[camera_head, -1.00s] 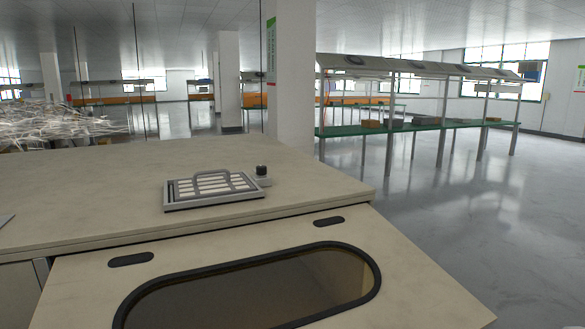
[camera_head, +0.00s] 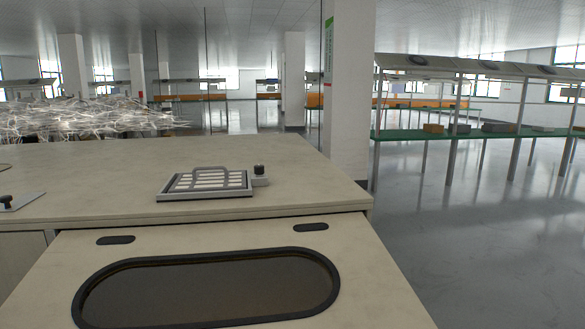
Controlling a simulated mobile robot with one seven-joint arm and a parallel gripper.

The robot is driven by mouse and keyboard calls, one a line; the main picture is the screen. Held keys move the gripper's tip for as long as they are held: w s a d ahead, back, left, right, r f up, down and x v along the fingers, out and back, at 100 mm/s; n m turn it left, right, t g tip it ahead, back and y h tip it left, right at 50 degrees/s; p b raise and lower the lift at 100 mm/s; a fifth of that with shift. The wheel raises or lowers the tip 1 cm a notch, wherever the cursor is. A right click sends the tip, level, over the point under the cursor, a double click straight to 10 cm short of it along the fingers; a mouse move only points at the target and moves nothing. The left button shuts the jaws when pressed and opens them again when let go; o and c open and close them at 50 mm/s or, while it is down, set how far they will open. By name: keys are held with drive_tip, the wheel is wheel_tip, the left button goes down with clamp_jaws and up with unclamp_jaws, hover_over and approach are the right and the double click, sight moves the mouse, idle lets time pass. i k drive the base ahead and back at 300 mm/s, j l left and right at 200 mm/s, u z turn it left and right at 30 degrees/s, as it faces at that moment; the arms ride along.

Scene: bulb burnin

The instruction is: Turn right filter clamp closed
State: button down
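A grey-framed filter grille (camera_head: 207,182) with white slats and a raised handle lies on top of the beige cabinet (camera_head: 100,185). At its right end is a small grey clamp with a black knob (camera_head: 259,170), beside the frame. Whether this clamp is turned open or closed cannot be told at this size. At the left edge another grey plate with a black knob (camera_head: 7,201) is partly cut off. My gripper and arm are not in view.
The cabinet's front panel has a dark oval window (camera_head: 210,290) and two dark slots (camera_head: 311,227). A white pillar (camera_head: 348,90) stands behind the cabinet. A green-topped workbench (camera_head: 480,133) is at the right. Open floor (camera_head: 450,240) lies right of the cabinet.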

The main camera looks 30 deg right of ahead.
sight(258, 169)
drive_tip(key=k+l, duration=0.1)
drive_tip(key=l, duration=0.9)
drive_tip(key=k+l, duration=0.15)
drive_tip(key=l, duration=0.4)
drive_tip(key=l+u, duration=0.1)
drive_tip(key=l, duration=1.4)
drive_tip(key=i+l, duration=0.15)
drive_tip(key=l, duration=0.15)
drive_tip(key=i+l, duration=0.15)
drive_tip(key=l, duration=0.2)
drive_tip(key=i+l, duration=0.2)
drive_tip(key=i+j+u, duration=0.1)
drive_tip(key=i+j, duration=0.5)
drive_tip(key=j, duration=0.25)
